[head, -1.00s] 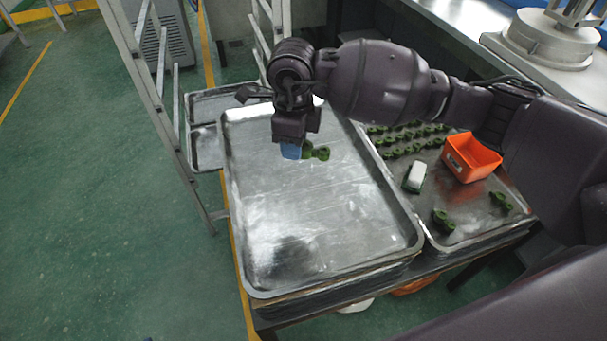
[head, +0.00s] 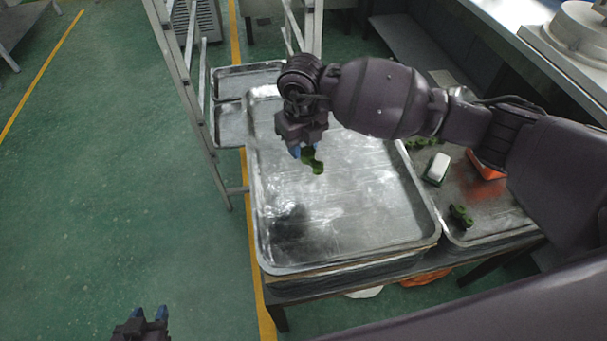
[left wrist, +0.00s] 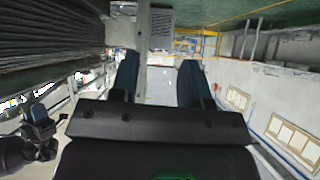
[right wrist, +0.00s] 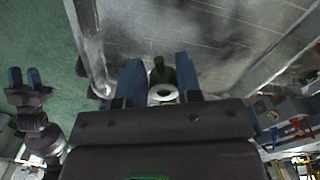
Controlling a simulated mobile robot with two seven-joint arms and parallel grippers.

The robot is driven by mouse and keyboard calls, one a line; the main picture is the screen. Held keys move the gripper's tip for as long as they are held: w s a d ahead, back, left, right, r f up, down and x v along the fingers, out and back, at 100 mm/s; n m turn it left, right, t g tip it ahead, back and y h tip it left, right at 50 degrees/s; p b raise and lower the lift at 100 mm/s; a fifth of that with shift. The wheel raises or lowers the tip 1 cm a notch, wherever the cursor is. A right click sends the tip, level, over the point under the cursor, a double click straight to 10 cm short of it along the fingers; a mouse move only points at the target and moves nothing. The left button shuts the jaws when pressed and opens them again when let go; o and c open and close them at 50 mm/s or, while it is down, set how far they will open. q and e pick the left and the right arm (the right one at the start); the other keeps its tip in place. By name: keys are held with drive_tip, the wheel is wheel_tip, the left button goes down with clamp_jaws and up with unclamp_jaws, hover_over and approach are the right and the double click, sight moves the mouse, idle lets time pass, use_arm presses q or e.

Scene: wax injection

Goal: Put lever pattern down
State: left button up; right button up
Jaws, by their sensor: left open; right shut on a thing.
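A green lever pattern (head: 315,163) hangs from my right gripper (head: 304,153) over the far part of the large metal tray (head: 350,245). My right gripper is shut on it; in the right wrist view the lever pattern (right wrist: 161,84) shows between the two blue fingers, with a round ring end towards the camera. I cannot tell whether the pattern touches the tray. My left gripper (head: 149,314) is open and empty at the lower left of the head view, over the floor. In the left wrist view its blue fingers (left wrist: 157,82) stand apart.
The large tray looks otherwise empty. A second tray (head: 505,226) on the right holds a green pattern (head: 460,214), a white block on a green base (head: 437,168) and an orange box (head: 484,168), partly hidden by my right arm.

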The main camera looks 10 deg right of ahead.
hover_over(302, 184)
wheel_tip(302, 184, down, 6)
drive_tip(key=shift+f+b, duration=0.15)
drive_tip(key=shift+b, duration=0.25)
wheel_tip(302, 184, down, 5)
drive_tip(key=shift+f+b, duration=0.1)
drive_tip(key=shift+b, duration=0.45)
drive_tip(key=shift+f, duration=0.25)
use_arm(q)
drive_tip(key=shift+w+d+f, duration=0.25)
drive_tip(key=shift+w+f, duration=0.05)
drive_tip(key=shift+w, duration=0.3)
drive_tip(key=shift+f, duration=0.1)
use_arm(e)
drive_tip(key=shift+f, duration=0.15)
